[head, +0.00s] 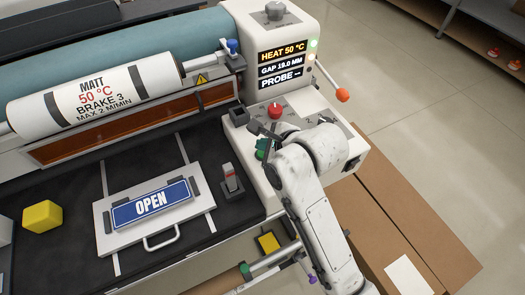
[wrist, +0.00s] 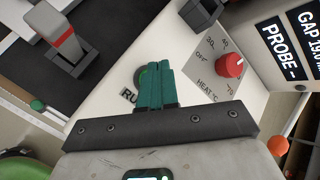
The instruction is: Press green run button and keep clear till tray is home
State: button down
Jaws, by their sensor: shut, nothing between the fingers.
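The green run button (wrist: 140,77) shows in the wrist view as a dark round edge beside the fingertips, above the partly covered "RU" lettering. The fingers hide most of it, and I cannot tell whether they touch it or whether it is pressed. My gripper (wrist: 160,70) has its two teal fingers shut together, with nothing between them. In the head view my gripper (head: 262,146) is over the white panel at the machine's right end. The white tray (head: 195,222) lies on the black bed in front of the rollers, with a blue "OPEN" plate (head: 150,204) on it.
The red heat knob (wrist: 229,65) is right of the fingers. An orange-tipped lever (head: 342,95) sticks out at the right. A yellow cube (head: 42,216) lies left of the tray. Cardboard (head: 425,245) lies below right.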

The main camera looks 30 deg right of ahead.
jog(key=shift+f, duration=0.35)
